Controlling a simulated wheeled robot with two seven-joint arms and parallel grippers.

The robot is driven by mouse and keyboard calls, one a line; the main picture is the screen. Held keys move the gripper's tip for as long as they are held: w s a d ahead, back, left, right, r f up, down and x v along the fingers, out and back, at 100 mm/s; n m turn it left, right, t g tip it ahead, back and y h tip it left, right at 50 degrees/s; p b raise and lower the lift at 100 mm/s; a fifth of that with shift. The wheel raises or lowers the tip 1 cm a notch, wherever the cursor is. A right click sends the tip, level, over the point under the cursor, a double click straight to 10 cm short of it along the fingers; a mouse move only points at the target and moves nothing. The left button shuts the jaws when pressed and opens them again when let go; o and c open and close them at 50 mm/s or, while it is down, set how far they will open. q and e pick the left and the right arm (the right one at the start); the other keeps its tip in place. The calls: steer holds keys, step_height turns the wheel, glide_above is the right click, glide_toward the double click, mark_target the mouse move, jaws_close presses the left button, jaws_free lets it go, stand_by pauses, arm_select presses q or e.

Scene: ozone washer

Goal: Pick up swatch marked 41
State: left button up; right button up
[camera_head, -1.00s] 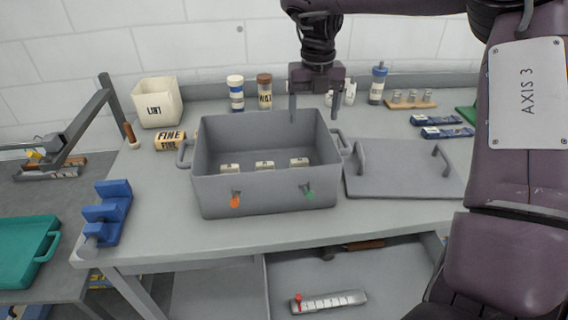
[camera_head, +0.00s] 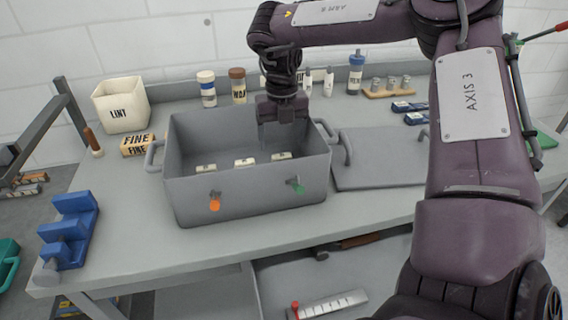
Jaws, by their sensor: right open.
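A grey open box (camera_head: 245,196) stands on the workbench. Three pale swatches show inside it: a left one (camera_head: 205,168), a middle one (camera_head: 245,162) and a right one (camera_head: 281,156). Their markings are too small to read, so I cannot tell which is 41. My right gripper (camera_head: 280,140) is open and empty, pointing down into the right back part of the box, above and behind the right swatch. Its fingertips look apart from the swatches. My left gripper is not in view.
A grey lid (camera_head: 378,165) lies right of the box. Left are a LINT bin (camera_head: 121,106), a FINE block (camera_head: 137,145) and a blue stepped holder (camera_head: 70,232). Jars (camera_head: 237,86) and a wooden rack (camera_head: 388,89) stand behind. The front bench strip is clear.

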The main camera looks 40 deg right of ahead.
mark_target(283, 156)
steer(key=shift+d+f+p, duration=0.1)
steer(key=shift+f+p, duration=0.3)
steer(key=shift+f, duration=2.4)
steer(key=c, duration=1)
